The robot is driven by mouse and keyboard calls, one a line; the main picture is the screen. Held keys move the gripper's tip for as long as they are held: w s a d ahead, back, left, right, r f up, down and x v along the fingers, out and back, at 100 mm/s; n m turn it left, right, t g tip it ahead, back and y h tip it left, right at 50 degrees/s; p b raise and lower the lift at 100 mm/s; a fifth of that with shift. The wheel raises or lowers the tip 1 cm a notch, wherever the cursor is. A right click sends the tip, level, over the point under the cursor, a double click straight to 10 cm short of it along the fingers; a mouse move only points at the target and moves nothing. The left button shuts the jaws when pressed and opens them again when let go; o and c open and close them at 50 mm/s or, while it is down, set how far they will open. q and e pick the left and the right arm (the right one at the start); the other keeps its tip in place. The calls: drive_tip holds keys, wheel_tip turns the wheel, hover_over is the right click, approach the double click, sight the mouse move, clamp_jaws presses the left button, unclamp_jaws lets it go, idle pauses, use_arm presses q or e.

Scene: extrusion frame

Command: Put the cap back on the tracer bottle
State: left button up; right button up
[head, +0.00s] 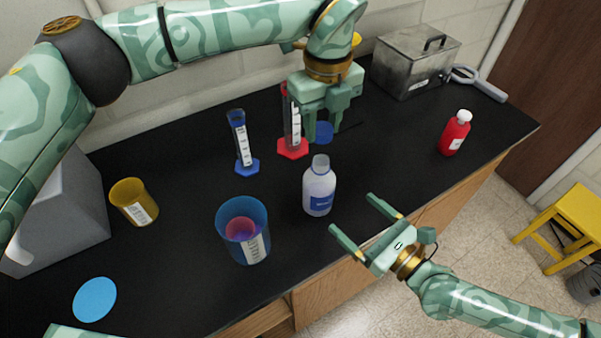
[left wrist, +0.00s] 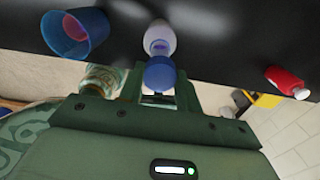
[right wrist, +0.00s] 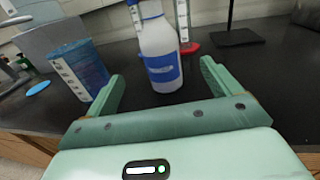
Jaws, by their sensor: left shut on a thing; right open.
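The tracer bottle (head: 319,192), white with a blue label, stands upright and uncapped near the bench's front edge. It also shows in the left wrist view (left wrist: 159,40) and the right wrist view (right wrist: 160,50). My left gripper (head: 323,134) is shut on the blue cap (head: 324,128), above and behind the bottle in the head view. The cap (left wrist: 160,76) sits between its fingertips in the left wrist view, apart from the bottle. My right gripper (head: 352,213) is open and empty, low at the bottle's right, its fingers pointing toward it.
A blue beaker (head: 243,240) with a reddish inside stands left of the bottle. Blue (head: 242,145) and red (head: 292,145) cylinders stand behind. A red bottle (head: 454,135) stands right, a yellow beaker (head: 134,202) left, a metal box (head: 415,65) at the back.

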sight(321, 183)
use_arm(q)
drive_tip(key=shift+w, duration=0.1)
use_arm(e)
drive_tip(key=shift+a, duration=0.1)
use_arm(q)
drive_tip(key=shift+s+d+r, duration=0.2)
drive_tip(key=shift+s+d, duration=0.15)
use_arm(e)
drive_tip(key=shift+s+d+r, duration=0.15)
drive_tip(key=shift+s+d, duration=0.1)
drive_tip(key=shift+d, duration=0.05)
use_arm(q)
drive_tip(key=shift+w+a, duration=0.1)
use_arm(e)
drive_tip(key=shift+w+a, duration=0.1)
drive_tip(key=x, duration=1.2)
drive_tip(key=shift+r, duration=0.1)
drive_tip(key=c, duration=1.5)
use_arm(q)
drive_tip(key=shift+f, duration=2.55)
use_arm(e)
drive_tip(key=shift+o, duration=0.2)
use_arm(q)
drive_tip(key=shift+f, duration=0.1)
